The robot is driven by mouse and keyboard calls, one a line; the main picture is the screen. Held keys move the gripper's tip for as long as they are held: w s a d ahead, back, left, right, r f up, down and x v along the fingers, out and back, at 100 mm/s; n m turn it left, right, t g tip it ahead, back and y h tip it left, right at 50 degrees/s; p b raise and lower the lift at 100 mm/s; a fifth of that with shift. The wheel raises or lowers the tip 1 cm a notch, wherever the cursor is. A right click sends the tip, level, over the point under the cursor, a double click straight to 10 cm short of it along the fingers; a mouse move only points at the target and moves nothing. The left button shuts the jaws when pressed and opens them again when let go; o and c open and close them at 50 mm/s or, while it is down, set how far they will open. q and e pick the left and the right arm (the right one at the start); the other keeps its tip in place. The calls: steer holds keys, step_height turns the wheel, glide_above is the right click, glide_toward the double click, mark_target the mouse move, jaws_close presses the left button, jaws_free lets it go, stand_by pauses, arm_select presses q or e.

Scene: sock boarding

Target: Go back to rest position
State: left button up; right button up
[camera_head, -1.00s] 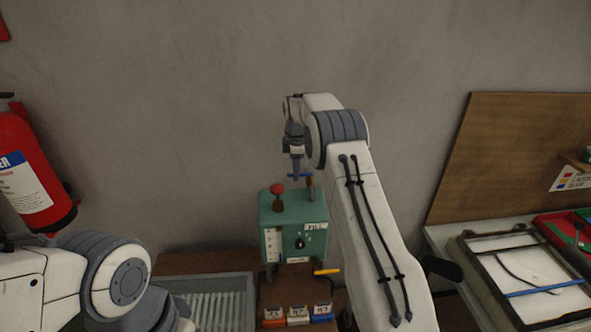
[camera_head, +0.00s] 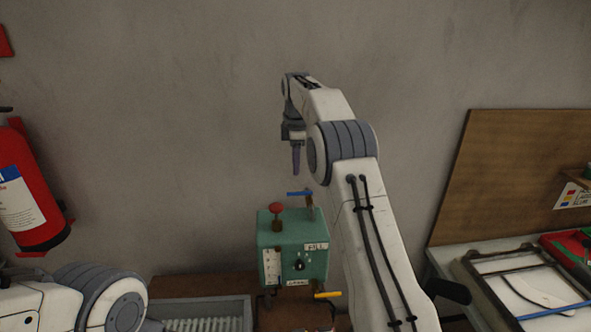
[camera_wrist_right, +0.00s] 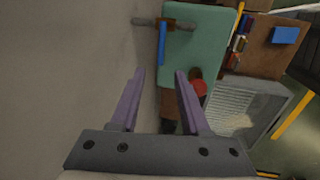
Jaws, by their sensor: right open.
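My right gripper (camera_head: 296,158) hangs above the green machine (camera_head: 292,246), close to the wall. In the right wrist view its two purple fingers (camera_wrist_right: 158,100) stand apart with nothing between them. The machine has a red knob (camera_head: 277,209), a blue lever (camera_head: 299,194) on top and a yellow lever (camera_head: 327,295) low on its right side. In the wrist view the green machine (camera_wrist_right: 205,45) lies beyond the fingers and apart from them. My left arm comes in at the lower left, and its gripper is out of frame.
A grey tray (camera_head: 249,318) with a ribbed inside sits left of the machine on a brown bench. A red fire extinguisher (camera_head: 27,190) hangs on the left wall. A framed screen (camera_head: 468,262) and a brown board (camera_head: 515,180) stand at the right.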

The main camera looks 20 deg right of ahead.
steer(key=shift+a, duration=0.1)
stand_by(0.3)
steer(key=s+a+f+m+y+b, duration=0.1)
steer(key=s+a+f+m+b, duration=0.15)
steer(key=s+a, duration=0.7)
steer(key=s+a+f+m+b, duration=0.1)
steer(key=s+a+b, duration=0.35)
steer(key=a, duration=0.85)
steer(key=s+a+f+m+b, duration=0.1)
steer(key=s+f, duration=0.3)
steer(key=s, duration=0.6)
steer(key=s+a+f+m+g+b, duration=0.1)
steer(key=s+f, duration=0.3)
steer(key=s, duration=0.6)
steer(key=s+a+f+m+g+b, duration=0.1)
steer(key=s+f, duration=0.3)
steer(key=s, duration=0.7)
steer(key=shift+f+m+y, duration=0.3)
steer(key=shift+f+m, duration=0.05)
steer(key=shift+a, duration=0.1)
